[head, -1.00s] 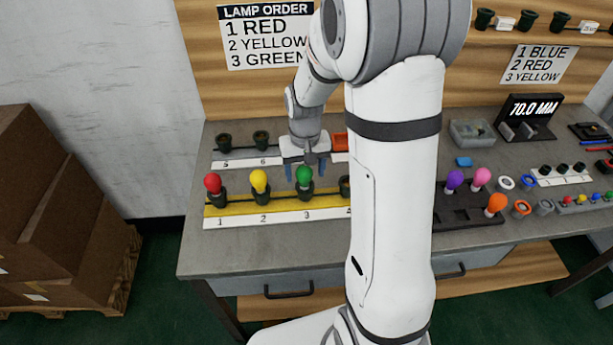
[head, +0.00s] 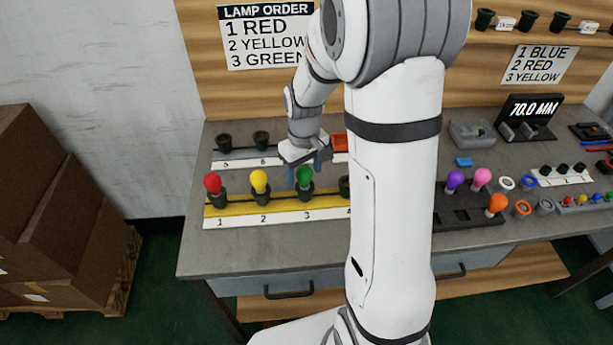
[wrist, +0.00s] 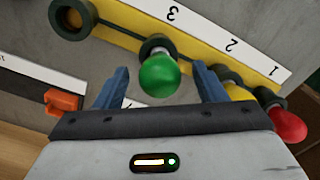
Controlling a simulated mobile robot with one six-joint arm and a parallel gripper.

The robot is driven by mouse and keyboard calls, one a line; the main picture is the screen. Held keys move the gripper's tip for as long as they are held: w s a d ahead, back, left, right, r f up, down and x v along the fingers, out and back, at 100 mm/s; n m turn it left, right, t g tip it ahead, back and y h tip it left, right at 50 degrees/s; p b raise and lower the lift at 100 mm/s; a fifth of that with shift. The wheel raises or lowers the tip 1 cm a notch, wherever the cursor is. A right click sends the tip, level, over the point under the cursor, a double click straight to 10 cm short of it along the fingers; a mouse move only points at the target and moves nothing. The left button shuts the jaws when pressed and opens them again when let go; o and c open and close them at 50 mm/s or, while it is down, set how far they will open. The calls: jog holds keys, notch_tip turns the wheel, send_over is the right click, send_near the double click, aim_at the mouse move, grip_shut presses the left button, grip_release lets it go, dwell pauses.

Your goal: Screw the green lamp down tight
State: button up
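The green lamp (head: 304,176) stands upright in the dark socket (head: 305,194) at position 3 of the yellow strip. My gripper (head: 304,176) is just above and behind it, its blue fingers pointing down. In the wrist view the green lamp (wrist: 160,75) lies between and beyond the two spread fingers (wrist: 161,88), with a clear gap on both sides. The gripper is open and holds nothing. The lamp's base is partly hidden in its socket, so I cannot tell how tightly it sits.
A red lamp (head: 213,184) and a yellow lamp (head: 260,181) stand in sockets 1 and 2, left of the green one. Socket 4 (head: 344,186) is partly behind my arm. Empty sockets 5 (head: 224,142) and 6 (head: 261,139) and an orange block (head: 339,142) are behind.

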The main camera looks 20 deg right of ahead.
jog(key=c, duration=0.9)
jog(key=m, duration=0.4)
jog(key=shift+m, duration=0.3)
jog(key=m, duration=0.4)
jog(key=shift+m, duration=0.3)
jog(key=m, duration=0.4)
jog(key=shift+w+d+f+m, duration=0.1)
jog(key=shift+m, duration=0.2)
